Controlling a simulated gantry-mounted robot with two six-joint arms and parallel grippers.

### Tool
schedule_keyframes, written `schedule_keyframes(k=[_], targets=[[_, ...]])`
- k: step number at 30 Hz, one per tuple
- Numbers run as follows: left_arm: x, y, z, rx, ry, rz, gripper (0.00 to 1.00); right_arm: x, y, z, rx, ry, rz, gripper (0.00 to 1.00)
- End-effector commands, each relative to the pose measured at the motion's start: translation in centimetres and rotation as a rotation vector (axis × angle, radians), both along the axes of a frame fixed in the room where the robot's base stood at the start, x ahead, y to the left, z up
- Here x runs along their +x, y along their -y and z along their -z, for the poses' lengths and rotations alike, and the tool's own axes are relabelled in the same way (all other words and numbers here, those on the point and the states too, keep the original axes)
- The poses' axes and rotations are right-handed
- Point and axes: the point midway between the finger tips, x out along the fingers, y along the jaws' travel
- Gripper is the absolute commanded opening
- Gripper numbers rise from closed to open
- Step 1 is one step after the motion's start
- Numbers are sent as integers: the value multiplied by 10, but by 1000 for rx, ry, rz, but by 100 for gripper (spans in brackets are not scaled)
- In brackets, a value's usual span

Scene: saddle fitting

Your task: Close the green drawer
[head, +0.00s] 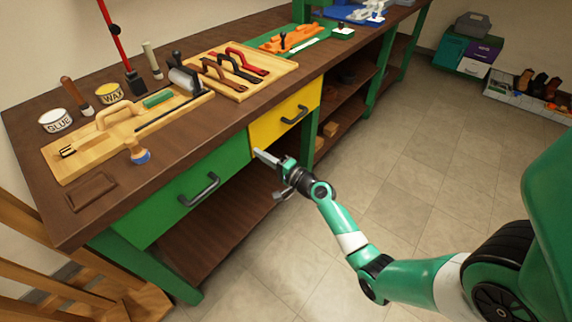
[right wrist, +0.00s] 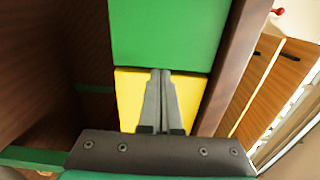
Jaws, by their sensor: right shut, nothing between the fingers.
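The green drawer (head: 178,194) is at the near left of the workbench, with a dark bar handle (head: 200,190) on its front. Its front looks about level with the yellow drawer (head: 287,117) beside it; I see no clear gap. My right gripper (head: 258,154) is shut and empty, its tips near the lower seam between the two drawers. In the right wrist view the closed fingers (right wrist: 161,72) lie over the yellow front (right wrist: 129,98) and point at the edge of the green front (right wrist: 168,32). Contact cannot be told. My left gripper is not in view.
The wooden benchtop (head: 215,122) carries a tool board (head: 75,165), glue and wax pots, and a strap board (head: 240,78). Open shelves (head: 350,92) lie right of the drawers. The tiled floor (head: 420,150) in front is clear.

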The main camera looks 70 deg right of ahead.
Motion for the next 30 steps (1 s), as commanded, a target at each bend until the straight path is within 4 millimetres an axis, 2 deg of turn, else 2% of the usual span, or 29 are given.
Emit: schedule_keyframes(k=[6,12,17,27,30], targets=[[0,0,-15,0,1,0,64,-54,-21,-3,2,1,1,0],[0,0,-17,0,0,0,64,-88,-34,-1,2,2,-1,0],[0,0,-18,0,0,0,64,-97,-38,-1,0,3,-3,0],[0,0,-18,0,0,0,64,-97,-38,-1,-1,3,-4,0],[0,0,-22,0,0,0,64,-91,-45,-7,-1,4,-24,0]])
